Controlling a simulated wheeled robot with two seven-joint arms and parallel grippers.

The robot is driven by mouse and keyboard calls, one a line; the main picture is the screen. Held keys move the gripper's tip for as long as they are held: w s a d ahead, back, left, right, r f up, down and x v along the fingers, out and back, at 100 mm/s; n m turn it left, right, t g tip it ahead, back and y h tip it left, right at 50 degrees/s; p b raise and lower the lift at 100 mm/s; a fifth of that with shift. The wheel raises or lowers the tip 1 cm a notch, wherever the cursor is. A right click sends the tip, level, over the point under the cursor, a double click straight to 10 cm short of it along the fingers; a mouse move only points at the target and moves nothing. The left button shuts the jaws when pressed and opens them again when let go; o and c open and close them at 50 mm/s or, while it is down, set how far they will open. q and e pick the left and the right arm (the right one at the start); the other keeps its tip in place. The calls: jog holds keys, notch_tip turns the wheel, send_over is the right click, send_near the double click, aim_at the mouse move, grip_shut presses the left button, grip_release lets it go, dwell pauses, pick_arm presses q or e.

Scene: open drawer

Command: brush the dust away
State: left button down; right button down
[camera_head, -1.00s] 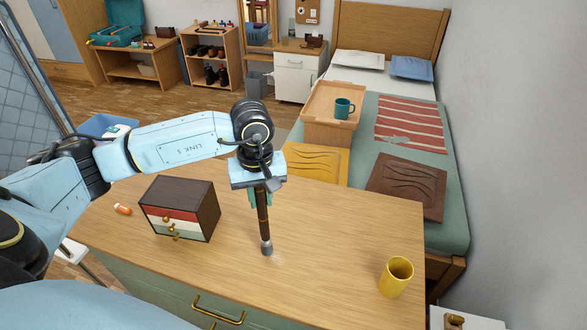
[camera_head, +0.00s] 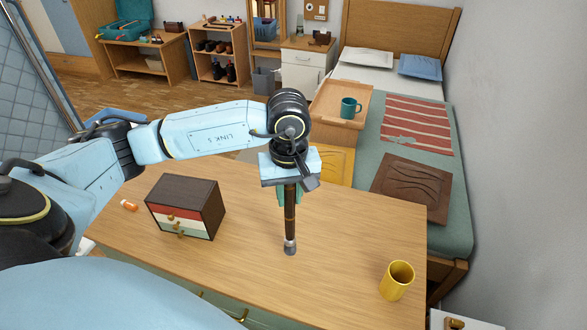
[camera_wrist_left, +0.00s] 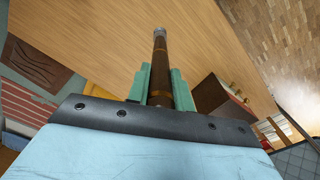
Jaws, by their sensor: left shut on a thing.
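My left gripper (camera_head: 290,197) is shut on a brush with a dark brown handle (camera_head: 290,214) and a grey tip (camera_head: 290,247). The brush points down over the middle of the wooden desk (camera_head: 340,230); I cannot tell whether its tip touches the top. In the left wrist view the green fingers (camera_wrist_left: 157,86) clasp the brush handle (camera_wrist_left: 159,62) from both sides. No dust stands out clearly on the desk now. My right gripper is not in view.
A yellow cup (camera_head: 397,281) stands at the desk's right. A bed (camera_head: 420,170) adjoins the far side. The desktop between box and cup is clear.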

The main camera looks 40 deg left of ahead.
pick_arm(q)
jog(key=shift+r+p, duration=1)
jog(key=shift+r, duration=1.25)
